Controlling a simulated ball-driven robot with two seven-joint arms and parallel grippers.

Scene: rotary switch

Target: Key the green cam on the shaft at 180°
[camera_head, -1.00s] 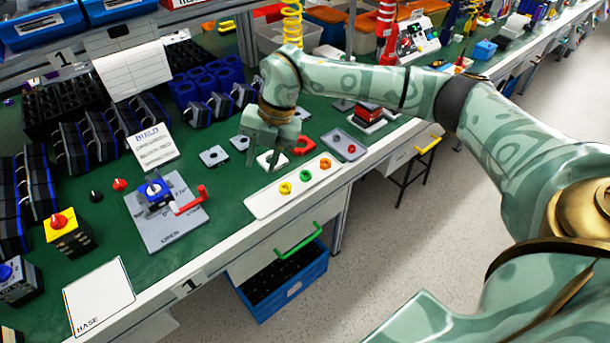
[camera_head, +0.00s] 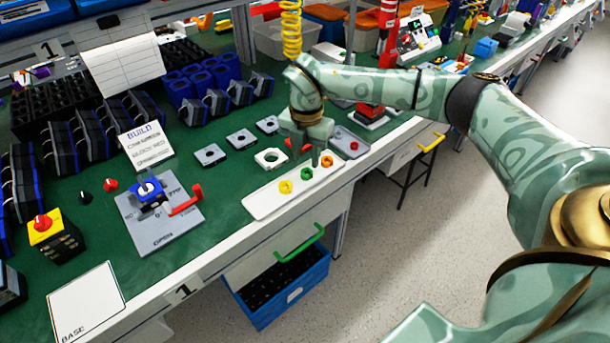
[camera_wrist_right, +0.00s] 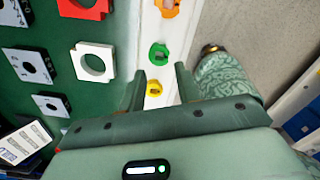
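The green cam (camera_head: 306,173) lies on a white strip (camera_head: 262,206) between the yellow cam (camera_head: 285,187) and the orange cam (camera_head: 327,162). In the wrist view the green cam (camera_wrist_right: 158,54) sits just beyond my fingertips, roughly in line with the gap between them. My right gripper (camera_head: 307,155) is open and empty above the strip; in the wrist view its fingers (camera_wrist_right: 158,77) are spread apart. The blue switch body (camera_head: 150,193) with a pale shaft on top stands on a grey fixture plate (camera_head: 160,230). My left gripper is not in view.
A white square ring (camera_head: 270,158) and grey square plates (camera_head: 241,139) lie behind the strip. A yellow box with a red knob (camera_head: 45,228) stands at the left. A build card (camera_head: 146,147) stands behind the fixture.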

